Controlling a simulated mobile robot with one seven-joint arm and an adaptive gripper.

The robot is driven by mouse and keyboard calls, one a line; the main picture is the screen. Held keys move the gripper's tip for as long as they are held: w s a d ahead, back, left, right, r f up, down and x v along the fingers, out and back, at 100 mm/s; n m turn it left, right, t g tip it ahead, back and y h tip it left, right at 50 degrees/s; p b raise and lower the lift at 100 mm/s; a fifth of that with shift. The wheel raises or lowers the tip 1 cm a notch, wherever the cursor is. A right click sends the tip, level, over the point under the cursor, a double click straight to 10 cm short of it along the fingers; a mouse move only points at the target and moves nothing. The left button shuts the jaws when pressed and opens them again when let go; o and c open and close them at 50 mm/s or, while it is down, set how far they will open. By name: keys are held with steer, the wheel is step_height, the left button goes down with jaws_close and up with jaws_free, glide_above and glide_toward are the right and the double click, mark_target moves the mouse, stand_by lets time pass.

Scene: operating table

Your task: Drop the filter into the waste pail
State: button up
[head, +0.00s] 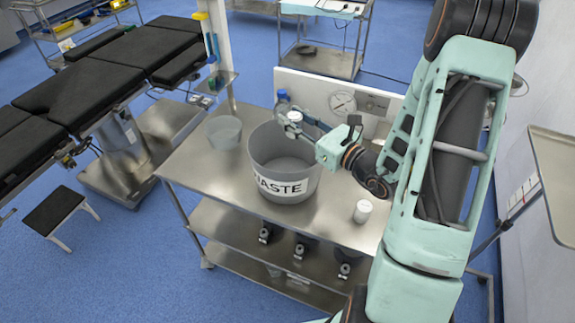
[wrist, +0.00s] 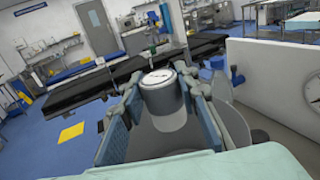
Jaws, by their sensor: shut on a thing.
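The filter (wrist: 163,92), a small pale cylinder with a grey rim and white top, is between the two fingers of my gripper (wrist: 165,108) in the wrist view. My gripper is shut on it. In the head view the filter's white top (head: 295,116) shows at my gripper (head: 293,126), over the far right part of the waste pail's opening. The waste pail (head: 284,187) is a large grey bucket with a white WASTE label, upright on the steel cart.
A clear tub (head: 223,133) stands left of the pail on the steel cart (head: 190,166). A small white jar (head: 363,211) stands to the right. A white panel with a gauge (head: 342,103) and a blue fitting (head: 283,95) rise behind. A black operating table (head: 75,90) is at left.

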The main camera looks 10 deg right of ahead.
steer(key=shift+f+b, duration=1.65)
steer(key=shift+f, duration=1.05)
steer(key=o, duration=1.1)
steer(key=v, duration=1.2)
